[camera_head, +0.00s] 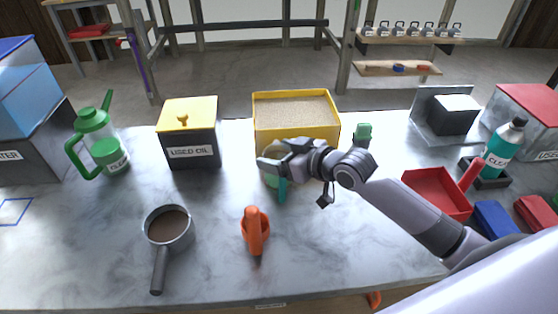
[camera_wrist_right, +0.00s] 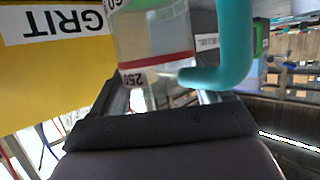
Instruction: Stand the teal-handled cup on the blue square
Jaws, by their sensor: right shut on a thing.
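The teal-handled cup (camera_head: 271,180) is held in my right gripper (camera_head: 275,164) in front of the yellow grit box, over the middle of the table. The gripper covers much of it in the head view. In the right wrist view the clear cup (camera_wrist_right: 150,45), with a red line and number labels, is between the fingers, its teal handle (camera_wrist_right: 235,45) to the right. I cannot tell whether its base touches the table. The blue square (camera_head: 14,210) is an empty outline at the table's far left. My left gripper is not in view.
A green jug (camera_head: 97,145), the used oil box (camera_head: 190,150) and the grit box (camera_head: 297,135) stand behind. A red tray (camera_head: 438,193) is right. The table between pan and blue square is clear.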

